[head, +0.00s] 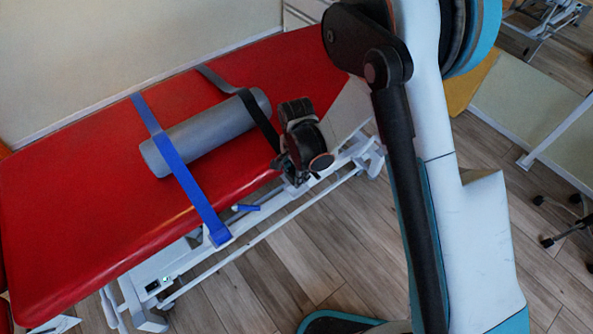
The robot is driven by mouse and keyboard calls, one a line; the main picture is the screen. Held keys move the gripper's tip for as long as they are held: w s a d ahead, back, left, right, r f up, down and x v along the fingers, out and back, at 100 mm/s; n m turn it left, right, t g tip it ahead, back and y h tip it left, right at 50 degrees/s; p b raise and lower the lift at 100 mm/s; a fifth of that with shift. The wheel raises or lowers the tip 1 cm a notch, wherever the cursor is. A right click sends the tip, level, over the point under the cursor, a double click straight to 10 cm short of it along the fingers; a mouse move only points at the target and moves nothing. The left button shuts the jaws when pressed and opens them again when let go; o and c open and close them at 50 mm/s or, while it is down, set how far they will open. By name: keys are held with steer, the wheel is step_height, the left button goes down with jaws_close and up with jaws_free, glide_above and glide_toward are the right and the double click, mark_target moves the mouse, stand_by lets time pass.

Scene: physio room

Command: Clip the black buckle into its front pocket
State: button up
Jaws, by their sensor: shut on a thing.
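A black strap (262,122) crosses the red couch and passes over the right end of a grey roll (207,132). Its far part looks grey. Its near end runs to my gripper (292,172) at the couch's front edge. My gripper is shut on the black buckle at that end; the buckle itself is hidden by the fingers. The black buckle's front pocket cannot be made out behind my gripper. A blue strap (181,172) crosses the roll's left part and runs down over the front edge, ending at a pale fitting (222,242).
The red couch top (70,190) is bare to the left. A white frame rail (270,222) runs below its front edge, with a small blue piece (246,208) near it. Wooden floor (300,265) lies in front.

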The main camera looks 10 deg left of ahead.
mark_target(297, 190)
step_height(297, 190, down, 3)
steer(key=shift+f+b, duration=0.2)
steer(key=shift+b, duration=0.55)
steer(key=shift+f, duration=1.05)
steer(key=shift+o, duration=0.2)
steer(key=shift+s+d+f, duration=0.1)
steer(key=shift+s+d, duration=0.05)
steer(key=o, duration=1.2)
steer(key=shift+w+a+r, duration=0.2)
